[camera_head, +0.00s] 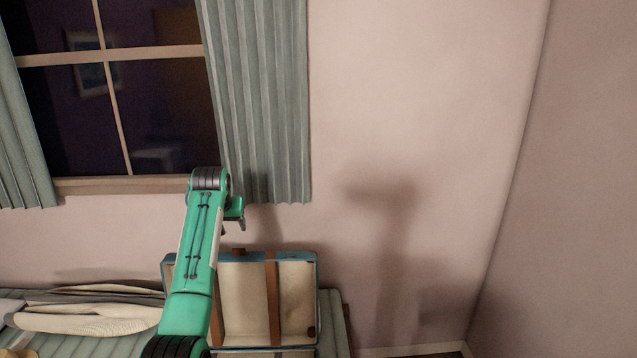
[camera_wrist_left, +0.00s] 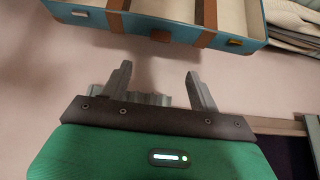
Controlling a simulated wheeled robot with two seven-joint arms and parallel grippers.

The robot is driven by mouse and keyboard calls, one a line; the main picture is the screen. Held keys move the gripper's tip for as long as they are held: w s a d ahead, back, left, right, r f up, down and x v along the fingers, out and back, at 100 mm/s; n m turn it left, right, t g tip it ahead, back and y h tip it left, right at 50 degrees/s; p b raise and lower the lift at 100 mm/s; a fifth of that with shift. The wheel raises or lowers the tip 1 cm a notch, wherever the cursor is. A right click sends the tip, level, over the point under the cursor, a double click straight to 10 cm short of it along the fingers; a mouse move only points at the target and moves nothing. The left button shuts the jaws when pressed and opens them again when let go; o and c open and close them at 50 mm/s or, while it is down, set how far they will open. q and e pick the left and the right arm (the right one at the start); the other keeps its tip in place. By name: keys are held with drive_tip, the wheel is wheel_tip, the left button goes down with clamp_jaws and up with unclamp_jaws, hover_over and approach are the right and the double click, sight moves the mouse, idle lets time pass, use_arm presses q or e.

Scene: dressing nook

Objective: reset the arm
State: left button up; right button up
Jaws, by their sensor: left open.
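My left arm rises from the bottom of the head view, green with dark joints. My left gripper (camera_head: 238,220) shows small and partly hidden beside the arm's far end, above the open suitcase. In the left wrist view my left gripper (camera_wrist_left: 158,72) has its two grey fingers spread apart with nothing between them. My right gripper is in neither view.
An open blue suitcase (camera_head: 294,292) with brown straps stands on a striped bench (camera_head: 335,320) against the wall; its edge (camera_wrist_left: 150,27) also shows in the wrist view. Folded cloths (camera_head: 90,312) lie left of it. A curtained window (camera_head: 160,100) is behind. The wall area right is clear.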

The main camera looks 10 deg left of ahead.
use_arm(q)
drive_tip(key=s+d+f+m+g, duration=0.1)
drive_tip(key=s+d+f, duration=0.2)
drive_tip(key=s+f, duration=0.9)
drive_tip(key=s+d+f+m, duration=0.2)
drive_tip(key=s+d+f, duration=0.2)
drive_tip(key=s+f, duration=0.75)
drive_tip(key=s+d+f+m+h, duration=0.1)
drive_tip(key=s+d, duration=0.2)
drive_tip(key=s, duration=0.7)
drive_tip(key=s+d+g, duration=0.1)
drive_tip(key=s+d, duration=0.2)
drive_tip(key=s, duration=0.7)
drive_tip(key=s+d+f+m+h, duration=0.1)
drive_tip(key=s+d, duration=0.2)
drive_tip(key=s, duration=0.6)
wheel_tip(320, 180, down, 30)
drive_tip(key=s+g, duration=0.1)
drive_tip(key=s+a+f+g, duration=0.1)
drive_tip(key=s+a+f, duration=0.2)
drive_tip(key=s+f, duration=1.6)
drive_tip(key=shift+s+f+g+y, duration=0.3)
drive_tip(key=shift+f, duration=0.3)
